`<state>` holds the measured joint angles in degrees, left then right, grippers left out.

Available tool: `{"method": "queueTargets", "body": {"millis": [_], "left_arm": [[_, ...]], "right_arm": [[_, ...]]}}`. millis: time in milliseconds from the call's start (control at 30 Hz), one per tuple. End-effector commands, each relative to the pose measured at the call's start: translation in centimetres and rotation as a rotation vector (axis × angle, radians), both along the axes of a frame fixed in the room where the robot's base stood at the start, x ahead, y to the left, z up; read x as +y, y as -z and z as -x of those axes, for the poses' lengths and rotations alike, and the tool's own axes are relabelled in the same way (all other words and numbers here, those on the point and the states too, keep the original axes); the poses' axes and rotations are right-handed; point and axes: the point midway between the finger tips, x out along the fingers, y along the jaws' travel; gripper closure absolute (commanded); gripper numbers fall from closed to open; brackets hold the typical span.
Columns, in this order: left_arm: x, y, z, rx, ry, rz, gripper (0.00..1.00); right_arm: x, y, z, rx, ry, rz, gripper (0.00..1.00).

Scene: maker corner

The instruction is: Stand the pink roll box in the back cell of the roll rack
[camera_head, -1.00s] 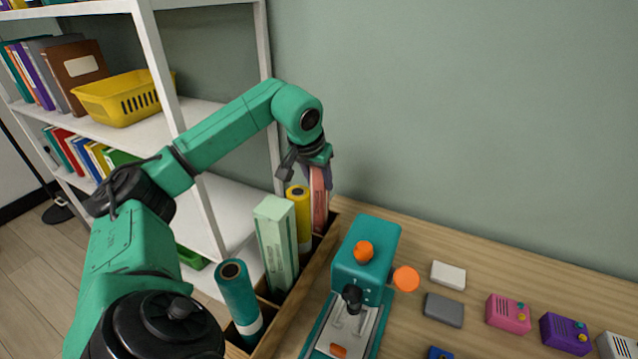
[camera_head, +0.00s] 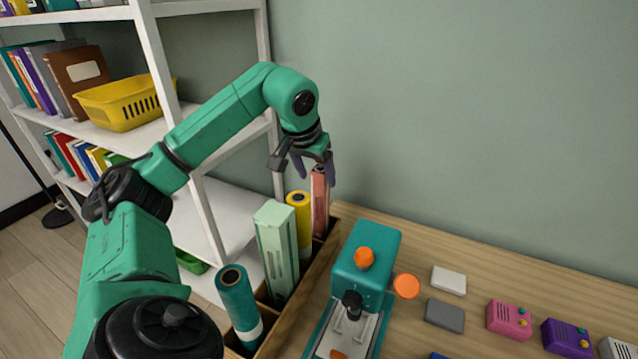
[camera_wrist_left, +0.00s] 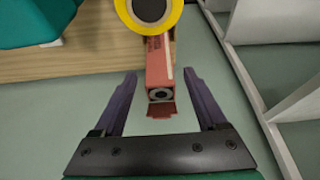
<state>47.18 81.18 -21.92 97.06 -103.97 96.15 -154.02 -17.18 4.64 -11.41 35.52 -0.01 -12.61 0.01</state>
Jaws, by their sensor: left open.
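The pink roll box (camera_head: 320,202) stands upright in the back cell of the wooden roll rack (camera_head: 300,304), against the wall end. My left gripper (camera_head: 312,172) is open just above the box's top. In the left wrist view the gripper (camera_wrist_left: 160,90) has its fingers on either side of the pink box (camera_wrist_left: 160,75), apart from it. A yellow roll (camera_head: 301,222) stands in the cell in front of it, then a pale green box (camera_head: 277,250) and a teal roll (camera_head: 240,305). My right gripper is not in view.
A teal machine (camera_head: 362,270) with orange knobs stands right of the rack on the wooden table. Several small boxes, one pink (camera_head: 508,319), lie further right. A white shelf unit (camera_head: 215,170) stands close on the left.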

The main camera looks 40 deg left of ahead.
Motion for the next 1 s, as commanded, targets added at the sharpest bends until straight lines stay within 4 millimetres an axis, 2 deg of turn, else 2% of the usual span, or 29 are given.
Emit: {"method": "queueTargets", "body": {"millis": [33, 100, 267, 400, 867, 933, 1000], "left_arm": [[-0.2, -1.7, 0.5, -0.006, 0.001, 0.0, 0.25], [-0.4, -3.6, 1.2, -0.006, 0.001, 0.001, 0.25], [-0.8, -6.4, 2.3, -0.002, 0.002, 0.001, 0.25], [-0.9, -6.9, 2.7, 0.001, 0.001, 0.001, 0.25], [-0.9, -6.9, 2.7, 0.001, 0.0, 0.0, 0.25], [-0.9, -7.4, 2.7, 0.001, 0.0, 0.0, 0.25], [-0.9, -9.4, 2.7, 0.0, 0.0, 0.0, 0.25]], "right_arm": [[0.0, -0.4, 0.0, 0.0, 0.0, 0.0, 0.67], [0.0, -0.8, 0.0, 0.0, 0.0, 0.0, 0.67], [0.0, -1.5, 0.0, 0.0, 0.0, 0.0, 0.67], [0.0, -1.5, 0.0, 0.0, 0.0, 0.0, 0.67], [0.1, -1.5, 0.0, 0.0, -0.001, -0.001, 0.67], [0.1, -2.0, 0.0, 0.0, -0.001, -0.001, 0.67], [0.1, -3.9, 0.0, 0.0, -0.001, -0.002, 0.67]]}}
